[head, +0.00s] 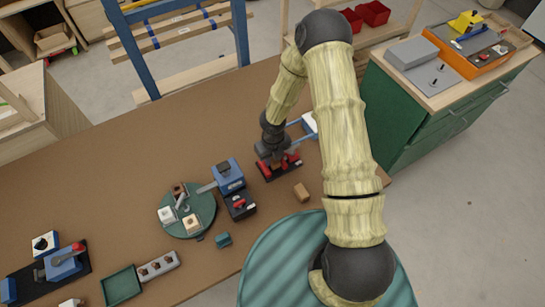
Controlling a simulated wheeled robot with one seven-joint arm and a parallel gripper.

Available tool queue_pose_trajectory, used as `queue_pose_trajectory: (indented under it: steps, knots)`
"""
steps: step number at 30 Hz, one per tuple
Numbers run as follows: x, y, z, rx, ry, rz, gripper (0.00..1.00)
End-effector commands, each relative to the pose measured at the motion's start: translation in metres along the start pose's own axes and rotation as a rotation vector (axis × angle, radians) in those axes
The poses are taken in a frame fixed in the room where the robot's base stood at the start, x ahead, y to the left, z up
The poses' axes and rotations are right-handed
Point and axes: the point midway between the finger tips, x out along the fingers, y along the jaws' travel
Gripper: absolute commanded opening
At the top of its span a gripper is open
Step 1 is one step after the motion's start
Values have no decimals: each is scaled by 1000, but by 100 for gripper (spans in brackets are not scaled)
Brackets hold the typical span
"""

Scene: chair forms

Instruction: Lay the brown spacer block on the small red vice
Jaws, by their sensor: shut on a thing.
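A brown block (301,193) lies on the brown table, to the right of and nearer than a small red vice (267,173) with a dark base. My gripper (276,152) points down at this vice, close over it. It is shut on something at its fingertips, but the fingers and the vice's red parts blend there. I cannot tell what the held thing is or whether it touches the vice.
A round green tray (205,219) holds small pieces, with a blue vice (228,176) and a dark red-handled piece (239,205) beside it. A teal block (223,239) lies nearby. A striped green round surface (270,262) is at the near edge. The table's far left is clear.

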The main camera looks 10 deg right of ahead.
Motion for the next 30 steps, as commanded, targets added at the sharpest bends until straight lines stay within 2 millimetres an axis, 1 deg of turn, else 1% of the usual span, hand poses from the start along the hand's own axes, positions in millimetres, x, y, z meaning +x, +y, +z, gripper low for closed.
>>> queue_pose_trajectory:
  steps: [11, 12, 15, 20, 30]
  knots:
    - [10, 0, -1, 1, 4, 1, 1]
    - [10, 0, -2, 1, 5, 1, 28]
    - [11, 0, -3, 1, 7, 1, 45]
    - [12, 0, -3, 1, 8, 2, 48]
    - [11, 2, -4, -2, 9, 4, 48]
